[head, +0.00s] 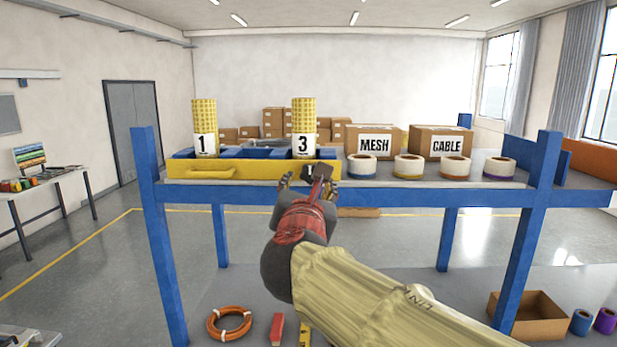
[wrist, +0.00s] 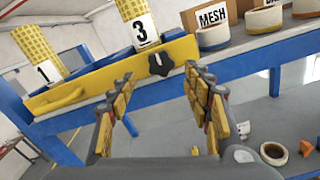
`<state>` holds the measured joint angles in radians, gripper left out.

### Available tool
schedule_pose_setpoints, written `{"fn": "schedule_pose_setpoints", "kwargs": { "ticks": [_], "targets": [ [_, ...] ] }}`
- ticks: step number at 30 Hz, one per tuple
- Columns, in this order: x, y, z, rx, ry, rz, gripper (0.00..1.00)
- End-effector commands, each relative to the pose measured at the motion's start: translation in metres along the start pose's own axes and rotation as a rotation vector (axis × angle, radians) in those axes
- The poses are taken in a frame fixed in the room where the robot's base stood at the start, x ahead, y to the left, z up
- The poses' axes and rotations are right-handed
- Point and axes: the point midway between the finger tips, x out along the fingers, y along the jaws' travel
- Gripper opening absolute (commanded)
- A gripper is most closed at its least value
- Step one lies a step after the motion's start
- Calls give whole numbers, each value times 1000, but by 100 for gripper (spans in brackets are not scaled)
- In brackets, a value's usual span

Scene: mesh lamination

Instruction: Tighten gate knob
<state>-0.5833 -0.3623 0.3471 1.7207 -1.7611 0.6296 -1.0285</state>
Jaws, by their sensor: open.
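The gate knob (wrist: 160,64) is a black, lobed knob on the front face of the yellow gate (wrist: 100,82), near its right end, below the roll marked 3. The gate also shows in the head view (head: 250,169), with a yellow handle (head: 212,174) at its left. My gripper (wrist: 160,103) is open and empty, its yellow-padded fingers spread on either side below the knob in the wrist view. In the head view my gripper (head: 308,184) is just in front of the gate's right end and mostly hides the knob. I see no contact with the knob.
Mesh rolls marked 1 (head: 204,130) and 3 (head: 304,130) stand in the blue rack behind the gate. MESH (head: 373,140) and CABLE (head: 440,141) boxes and several tape rolls sit right on the shelf. A blue beam (head: 400,196) runs below the gate.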

Motion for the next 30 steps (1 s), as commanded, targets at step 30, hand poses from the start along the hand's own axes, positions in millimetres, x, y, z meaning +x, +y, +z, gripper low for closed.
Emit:
{"fn": "schedule_pose_setpoints", "kwargs": {
  "ticks": [30],
  "targets": [
    [64, -1, 0, 4, 1, -1, 38]
  ]
}}
